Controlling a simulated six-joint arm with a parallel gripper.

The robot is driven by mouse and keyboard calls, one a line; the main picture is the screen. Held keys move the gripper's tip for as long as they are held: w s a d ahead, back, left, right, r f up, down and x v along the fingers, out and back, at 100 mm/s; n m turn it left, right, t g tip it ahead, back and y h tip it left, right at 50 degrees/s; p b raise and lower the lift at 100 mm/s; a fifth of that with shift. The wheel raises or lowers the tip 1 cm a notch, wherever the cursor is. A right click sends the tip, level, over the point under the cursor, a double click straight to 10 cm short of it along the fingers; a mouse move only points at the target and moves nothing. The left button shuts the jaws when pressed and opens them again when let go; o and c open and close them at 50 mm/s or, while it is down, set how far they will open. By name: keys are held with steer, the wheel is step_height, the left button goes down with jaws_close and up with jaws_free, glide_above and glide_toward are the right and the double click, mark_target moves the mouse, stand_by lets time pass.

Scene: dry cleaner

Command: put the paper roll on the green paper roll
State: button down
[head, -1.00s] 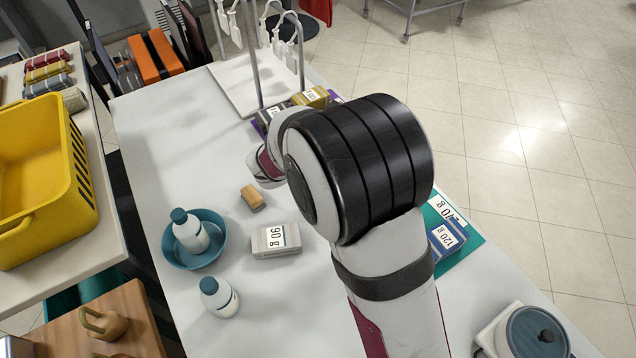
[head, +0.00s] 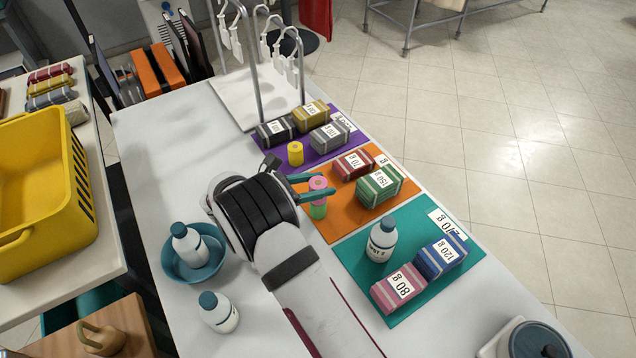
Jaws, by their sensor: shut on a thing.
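My gripper (head: 312,187) reaches over the orange mat (head: 338,218) from the left, its teal fingers on either side of a pink paper roll (head: 318,182). It is shut on this roll, which is upright. The green paper roll (head: 319,210) stands on the orange mat directly below the pink one. The two line up closely; I cannot tell whether they touch. Part of the green roll is hidden by the near finger.
A yellow roll (head: 295,153) stands on the purple mat (head: 322,146). Labelled packs, red (head: 353,165) and green (head: 380,186), lie right of the gripper. A white bottle (head: 381,240) stands on the teal mat (head: 350,256). A metal rack (head: 251,60) stands behind.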

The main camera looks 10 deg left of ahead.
steer(key=shift+f, duration=0.15)
steer(key=shift+c, duration=1.5)
jaws_free()
